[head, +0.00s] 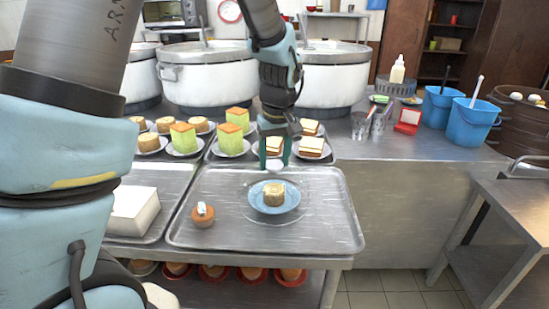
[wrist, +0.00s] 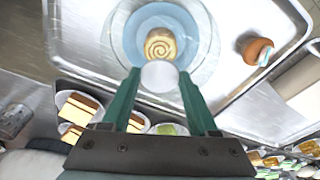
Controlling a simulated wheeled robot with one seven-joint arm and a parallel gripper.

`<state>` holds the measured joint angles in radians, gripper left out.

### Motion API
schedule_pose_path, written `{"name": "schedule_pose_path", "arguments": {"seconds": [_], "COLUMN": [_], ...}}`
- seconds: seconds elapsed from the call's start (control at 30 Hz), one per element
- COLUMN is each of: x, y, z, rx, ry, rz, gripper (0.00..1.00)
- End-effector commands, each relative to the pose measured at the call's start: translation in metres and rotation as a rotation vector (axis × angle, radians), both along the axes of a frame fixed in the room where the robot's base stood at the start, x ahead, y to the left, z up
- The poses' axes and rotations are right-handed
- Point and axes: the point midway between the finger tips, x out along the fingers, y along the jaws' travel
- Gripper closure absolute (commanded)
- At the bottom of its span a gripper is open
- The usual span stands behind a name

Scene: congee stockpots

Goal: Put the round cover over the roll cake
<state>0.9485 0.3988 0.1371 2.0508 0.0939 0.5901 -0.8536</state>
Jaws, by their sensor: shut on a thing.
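The roll cake (head: 274,195), a small round piece with a brown spiral top, sits on a blue plate (head: 289,206) on the metal tray. The round cover (head: 275,166) is clear with a pale knob. My gripper (head: 275,158) is shut on that knob, right above the cake. In the wrist view, the fingers of my gripper (wrist: 159,82) hold the knob of the cover (wrist: 159,74). The cover's faint clear rim rings the blue plate (wrist: 132,40) and the roll cake (wrist: 160,45). Whether the rim touches the tray, I cannot tell.
A small brown cake (head: 203,214) with a white top stands left on the tray (head: 330,235). Plates of green and layered cakes (head: 231,141) stand behind, before large stockpots (head: 205,75). A white box (head: 133,214) lies left. The tray's right side is clear.

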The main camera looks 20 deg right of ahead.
Motion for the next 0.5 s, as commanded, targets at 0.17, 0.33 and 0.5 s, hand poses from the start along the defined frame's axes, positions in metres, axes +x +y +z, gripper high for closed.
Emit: {"name": "schedule_pose_path", "arguments": {"seconds": [0.17, 0.33, 0.5], "x": [0.0001, 0.0001, 0.0001], "y": [0.0000, 0.0000, 0.0000], "z": [0.0003, 0.0003, 0.0003], "rx": [0.000, 0.000, 0.000], "ry": [0.000, 0.000, 0.000], "rz": [0.000, 0.000, 0.000], "gripper": [0.27, 0.07, 0.05]}}
